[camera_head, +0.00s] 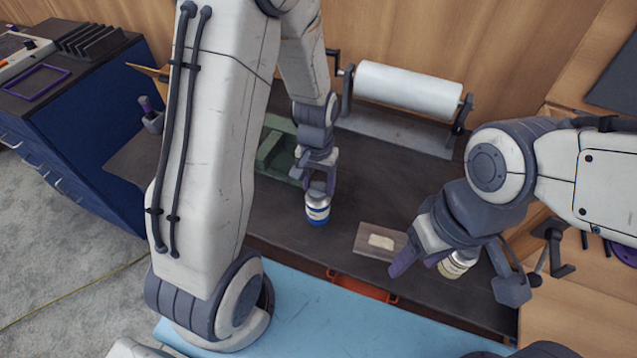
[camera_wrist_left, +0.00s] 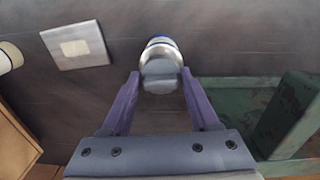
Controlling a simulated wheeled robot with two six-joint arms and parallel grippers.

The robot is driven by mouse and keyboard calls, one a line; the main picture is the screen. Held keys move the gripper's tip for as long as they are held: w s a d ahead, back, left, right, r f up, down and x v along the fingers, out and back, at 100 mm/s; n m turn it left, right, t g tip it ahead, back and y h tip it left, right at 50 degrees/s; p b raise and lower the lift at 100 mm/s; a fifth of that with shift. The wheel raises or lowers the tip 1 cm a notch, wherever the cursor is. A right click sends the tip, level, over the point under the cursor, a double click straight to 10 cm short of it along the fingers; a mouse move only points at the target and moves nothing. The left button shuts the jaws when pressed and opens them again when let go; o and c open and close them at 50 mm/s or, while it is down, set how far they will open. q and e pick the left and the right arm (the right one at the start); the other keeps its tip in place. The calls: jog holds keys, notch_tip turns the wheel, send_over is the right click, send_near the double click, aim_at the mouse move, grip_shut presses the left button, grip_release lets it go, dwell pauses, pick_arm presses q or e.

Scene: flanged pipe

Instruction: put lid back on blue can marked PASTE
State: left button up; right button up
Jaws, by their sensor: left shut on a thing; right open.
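The blue can (camera_head: 317,210), with a white and blue label, stands upright on the dark bench; its lettering is too small to read. My left gripper (camera_head: 318,184) is directly above it, pointing down. In the left wrist view my left gripper (camera_wrist_left: 160,88) is shut on a round grey lid (camera_wrist_left: 160,70). The lid overlaps the can (camera_wrist_left: 161,41), whose metal rim and blue edge show behind it. I cannot tell whether the lid touches the can. My right gripper (camera_head: 419,263) is open, further right, near a second can (camera_head: 456,263) with a pale label.
A flat tray (camera_head: 366,240) with a pale block lies between the cans. A green metal piece (camera_head: 272,150) is left of my left gripper. A white roll (camera_head: 408,90) on a stand is behind. A blue mat (camera_head: 330,325) covers the front.

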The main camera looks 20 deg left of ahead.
aim_at(319, 184)
pick_arm(q)
jog(key=o, duration=1.5)
jog(key=shift+o, duration=0.4)
jog(key=shift+r+p, duration=2.5)
jog(key=shift+r, duration=0.3)
grip_shut()
jog(key=shift+f, duration=0.25)
